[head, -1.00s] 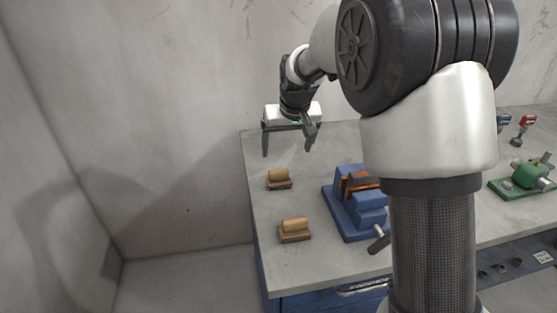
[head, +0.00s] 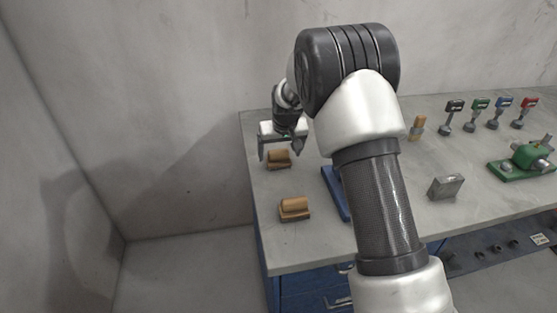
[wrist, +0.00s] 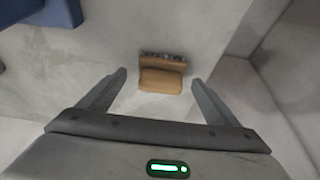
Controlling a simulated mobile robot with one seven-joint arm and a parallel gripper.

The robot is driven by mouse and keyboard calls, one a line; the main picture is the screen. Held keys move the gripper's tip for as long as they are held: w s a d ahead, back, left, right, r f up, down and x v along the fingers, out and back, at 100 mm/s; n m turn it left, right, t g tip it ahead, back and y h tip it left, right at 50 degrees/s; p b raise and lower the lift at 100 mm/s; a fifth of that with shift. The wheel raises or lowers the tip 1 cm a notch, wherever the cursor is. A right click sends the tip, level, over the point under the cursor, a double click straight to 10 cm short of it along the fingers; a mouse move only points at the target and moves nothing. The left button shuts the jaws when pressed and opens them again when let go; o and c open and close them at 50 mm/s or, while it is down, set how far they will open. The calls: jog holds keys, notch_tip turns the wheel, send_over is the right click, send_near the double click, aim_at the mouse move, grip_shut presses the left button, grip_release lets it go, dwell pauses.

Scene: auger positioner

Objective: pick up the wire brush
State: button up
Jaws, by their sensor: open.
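Two similar brown, wooden-handled blocks sit on the bench's left end in the head view: a far one (head: 278,158) and a near one (head: 294,209). I cannot tell for sure which is the wire brush. My gripper (head: 280,152) is open, pointing down at the far block. In the wrist view one wooden brush (wrist: 162,80), with a dark, speckled strip along its upper edge, shows between the open fingers of my gripper (wrist: 159,78). The fingers do not visibly touch it.
A blue vise base (head: 336,190) is partly hidden behind my arm. A grey metal block (head: 446,187), a tan-handled piece (head: 417,127), several colour-topped tools (head: 480,113) and a green fixture (head: 528,160) stand to the right. A wall is close behind the bench.

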aim_at(279, 152)
jog(key=x, duration=0.3)
jog(key=shift+w+f, duration=0.15)
jog(key=shift+w, duration=0.05)
jog(key=shift+c, duration=0.2)
jog(key=c, duration=1.3)
notch_tip(279, 152, up, 10)
jog(key=shift+r, duration=0.1)
